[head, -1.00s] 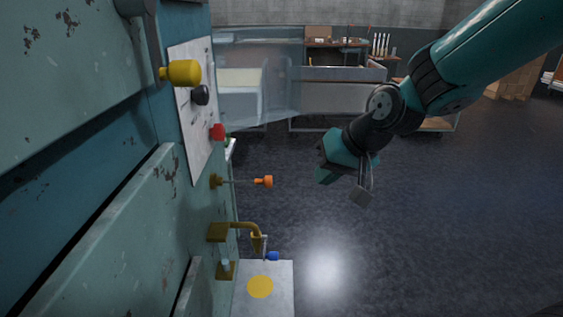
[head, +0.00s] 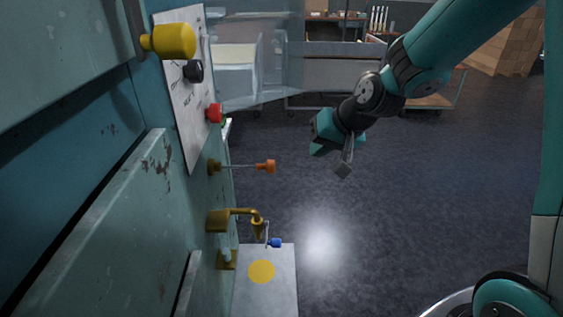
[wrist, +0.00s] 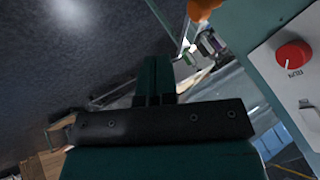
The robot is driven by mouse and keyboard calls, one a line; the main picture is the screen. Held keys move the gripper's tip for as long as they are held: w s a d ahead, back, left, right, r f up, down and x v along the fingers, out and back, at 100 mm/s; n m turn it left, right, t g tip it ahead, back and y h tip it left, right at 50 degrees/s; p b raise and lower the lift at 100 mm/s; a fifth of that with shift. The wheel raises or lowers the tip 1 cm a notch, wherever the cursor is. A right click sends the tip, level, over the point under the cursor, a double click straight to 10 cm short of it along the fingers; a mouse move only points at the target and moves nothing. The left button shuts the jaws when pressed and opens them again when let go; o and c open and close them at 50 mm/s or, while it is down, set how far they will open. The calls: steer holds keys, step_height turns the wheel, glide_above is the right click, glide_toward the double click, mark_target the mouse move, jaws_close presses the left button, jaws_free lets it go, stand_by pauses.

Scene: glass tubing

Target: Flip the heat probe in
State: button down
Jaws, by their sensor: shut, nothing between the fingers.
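A thin metal rod with an orange knob (head: 266,167) sticks out to the right from a brass pivot on the teal machine's side; it looks like the heat probe, but I see no label on it. Its orange end also shows at the top of the wrist view (wrist: 203,8). My gripper (head: 344,170) is shut and empty. It hangs in free air to the right of the orange knob, clearly apart from it in the head view. In the wrist view its closed fingers (wrist: 156,80) point up the picture, left of and below the orange end.
Below the rod are a brass bent nozzle (head: 257,226), a blue-tipped lever (head: 275,243) and a plate with a yellow disc (head: 261,271). Above are a yellow knob (head: 172,41), a black knob (head: 193,71) and a red knob (head: 214,113). Open floor lies right.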

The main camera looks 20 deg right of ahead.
steer(key=w+a+f+p, duration=0.1)
steer(key=w+a+f, duration=0.4)
steer(key=a+f, duration=0.1)
steer(key=shift+p, duration=0.35)
steer(key=shift+a, duration=0.1)
